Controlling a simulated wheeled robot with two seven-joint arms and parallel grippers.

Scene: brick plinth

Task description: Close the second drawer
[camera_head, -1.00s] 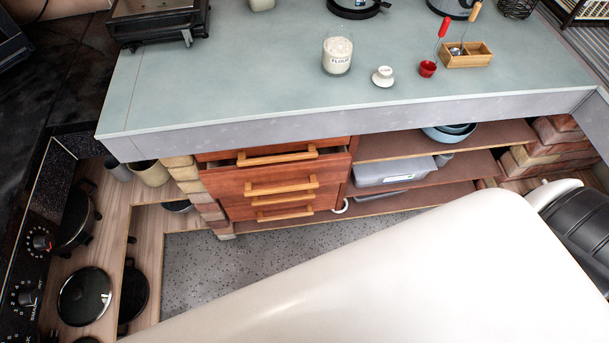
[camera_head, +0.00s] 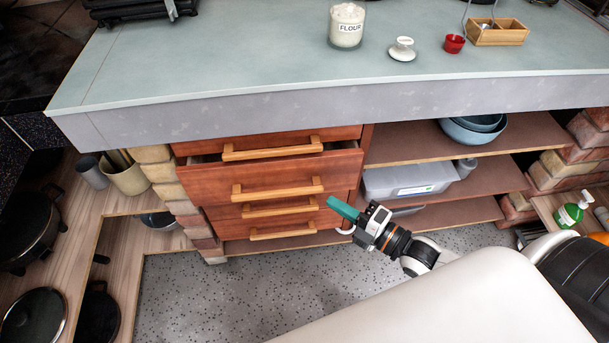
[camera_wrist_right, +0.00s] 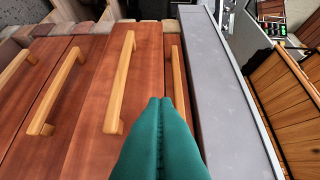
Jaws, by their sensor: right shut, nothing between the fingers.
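A reddish-brown wooden drawer unit with several light wooden bar handles stands under the counter. The second drawer (camera_head: 330,171) is partly pulled out, with a dark gap above its front; the other drawers look closed. Its handle (camera_head: 278,189) also shows in the right wrist view (camera_wrist_right: 120,82). My right gripper (camera_head: 332,200) has teal fingers that are shut and empty. It is in front of the lower right part of the drawer unit. In the wrist view its fingertips (camera_wrist_right: 160,102) overlap the second drawer's front, beside the handle; contact cannot be told. My left gripper is not in view.
The grey counter (camera_head: 250,70) overhangs the drawers and holds a flour jar (camera_head: 346,26). Open shelves (camera_head: 480,185) with a plastic box (camera_head: 408,181) and blue bowls (camera_head: 474,130) are to the right. A brick pillar (camera_head: 170,185) is left. The speckled floor (camera_head: 220,290) ahead is clear.

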